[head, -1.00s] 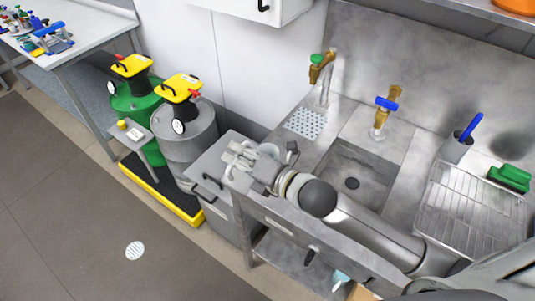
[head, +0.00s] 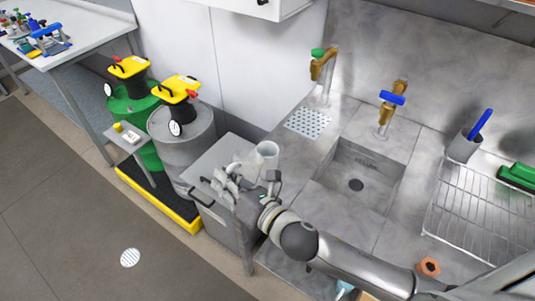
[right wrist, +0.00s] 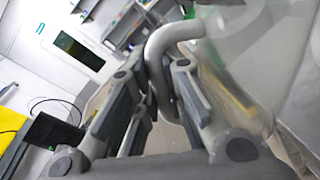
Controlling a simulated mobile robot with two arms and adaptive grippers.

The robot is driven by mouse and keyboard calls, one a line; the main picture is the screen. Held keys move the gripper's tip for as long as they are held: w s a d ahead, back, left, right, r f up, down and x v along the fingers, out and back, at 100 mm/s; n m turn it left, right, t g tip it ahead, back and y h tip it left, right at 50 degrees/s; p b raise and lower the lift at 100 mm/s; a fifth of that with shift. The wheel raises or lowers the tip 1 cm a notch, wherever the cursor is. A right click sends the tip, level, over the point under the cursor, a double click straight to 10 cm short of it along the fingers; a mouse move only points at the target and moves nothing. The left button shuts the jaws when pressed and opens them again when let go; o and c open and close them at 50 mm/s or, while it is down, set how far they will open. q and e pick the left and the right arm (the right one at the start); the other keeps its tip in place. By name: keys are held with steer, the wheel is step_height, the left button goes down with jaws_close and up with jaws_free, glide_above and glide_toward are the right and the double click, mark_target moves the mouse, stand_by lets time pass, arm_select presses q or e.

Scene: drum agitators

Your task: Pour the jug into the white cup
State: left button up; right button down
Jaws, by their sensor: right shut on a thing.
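The white cup (head: 266,155) stands upright at the sink counter's left end, beside the grey cabinet top. My right gripper (head: 229,183) is to the left of the cup and a little nearer, over the cabinet's front part. In the right wrist view my right gripper (right wrist: 160,85) is shut on the curved grey handle of the jug (right wrist: 262,70). The jug's pale, see-through body fills the right of that view, partly cut off by the frame. In the head view the jug is hard to make out against the gripper, and its contents cannot be told. My left gripper is out of view.
The sink basin (head: 355,185) and two taps lie to the right, with a wire rack (head: 475,210) beyond. A grey drum (head: 180,135) and a green drum (head: 130,108) with yellow tops stand at left.

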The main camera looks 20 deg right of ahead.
steer(key=shift+s+a+f+n+b, duration=0.35)
steer(key=shift+a+f+n, duration=0.05)
steer(key=shift+f, duration=0.3)
steer(key=shift+s+a+f+n, duration=0.15)
steer(key=shift+s+a+n, duration=0.05)
steer(key=shift+a+n, duration=0.1)
steer(key=shift+s+a+f+n+t+b, duration=0.2)
steer(key=shift+s+a+f+n+b, duration=0.15)
steer(key=shift+f+n+b, duration=0.35)
steer(key=shift+s+a+f+n+t+b, duration=0.25)
steer(key=shift+a+f+n+b, duration=0.3)
steer(key=shift+n, duration=0.3)
steer(key=shift+s+a+f+n+t+b, duration=0.15)
steer(key=shift+s+a+f+n+b, duration=0.2)
steer(key=shift+f+n+b, duration=0.35)
